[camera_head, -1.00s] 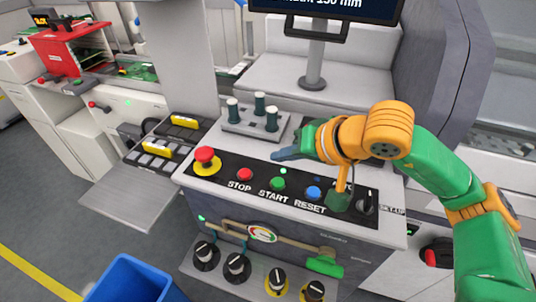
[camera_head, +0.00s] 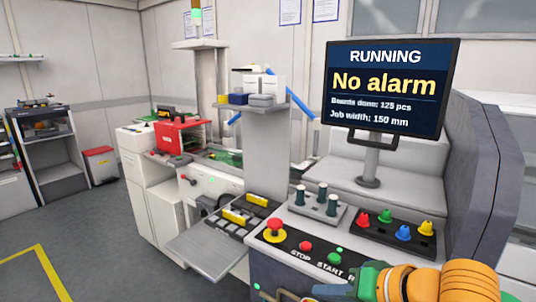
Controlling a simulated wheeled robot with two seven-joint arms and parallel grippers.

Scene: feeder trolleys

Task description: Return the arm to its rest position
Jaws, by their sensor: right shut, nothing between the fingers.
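My right gripper (camera_head: 335,291) shows at the bottom right, low in front of the machine's control panel. Its dark fingers are shut with nothing between them. The orange and green wrist (camera_head: 440,281) of my right arm hides the right part of the panel. The panel (camera_head: 290,254) has a red emergency stop (camera_head: 275,229), a red STOP button (camera_head: 306,246) and a green START button (camera_head: 336,258). My left gripper is out of view.
A screen (camera_head: 392,84) on a stand reads RUNNING, No alarm. A holder with several coloured cones (camera_head: 403,232) and a block with dark pegs (camera_head: 318,207) stand on the machine. A grey tray (camera_head: 208,245) juts out left. Floor at left is clear.

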